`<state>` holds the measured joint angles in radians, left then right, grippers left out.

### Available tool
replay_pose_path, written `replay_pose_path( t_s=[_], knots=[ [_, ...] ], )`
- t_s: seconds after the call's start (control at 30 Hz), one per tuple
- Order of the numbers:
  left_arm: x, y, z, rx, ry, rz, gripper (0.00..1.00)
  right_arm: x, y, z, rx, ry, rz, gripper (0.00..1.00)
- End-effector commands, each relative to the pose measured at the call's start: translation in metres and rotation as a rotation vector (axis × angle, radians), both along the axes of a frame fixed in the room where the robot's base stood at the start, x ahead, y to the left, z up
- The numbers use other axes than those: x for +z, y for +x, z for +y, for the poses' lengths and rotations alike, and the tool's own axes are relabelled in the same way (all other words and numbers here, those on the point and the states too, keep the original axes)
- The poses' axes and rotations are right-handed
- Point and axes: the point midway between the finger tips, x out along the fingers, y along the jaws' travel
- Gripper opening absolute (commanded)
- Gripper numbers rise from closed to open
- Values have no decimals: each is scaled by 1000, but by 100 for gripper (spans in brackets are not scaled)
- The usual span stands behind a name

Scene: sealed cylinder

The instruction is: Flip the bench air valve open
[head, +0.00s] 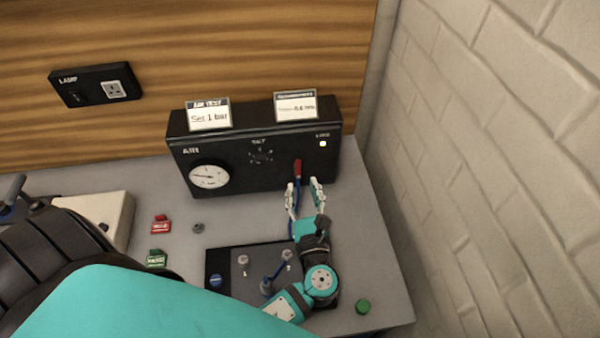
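The black air unit (240,150) stands at the back of the bench, labelled AIR. A small red valve lever (298,168) is on the lower right of its front, pointing roughly up and down, with a blue tube-like part below it. My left gripper (304,184) is open just in front of and below the lever, its two pale fingers apart and pointing at the unit. The lever shows beyond the left finger's tip; I cannot tell whether they touch. The round gauge (208,176) is on the unit's left. My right gripper is not in view.
A dark plate with small fittings (225,258) lies under my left forearm. Red (161,224) and green (156,259) tagged pieces, a grey nut-like part (198,228) and a green cap (363,306) lie around it. A brick wall (500,150) rises at the right.

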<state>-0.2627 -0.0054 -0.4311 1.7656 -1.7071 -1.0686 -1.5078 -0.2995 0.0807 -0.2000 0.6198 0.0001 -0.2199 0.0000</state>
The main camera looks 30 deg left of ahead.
Motion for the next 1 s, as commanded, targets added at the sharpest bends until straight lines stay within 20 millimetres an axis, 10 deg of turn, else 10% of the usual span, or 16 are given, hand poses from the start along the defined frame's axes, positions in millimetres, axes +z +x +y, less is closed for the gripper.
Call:
replay_pose_path(
  t_s=[0.3,1.0],
  knots=[
    [0,-29,-22,0,-1,0,38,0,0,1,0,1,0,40],
    [0,-30,-23,0,-1,-1,38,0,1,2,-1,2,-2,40]
  ],
)
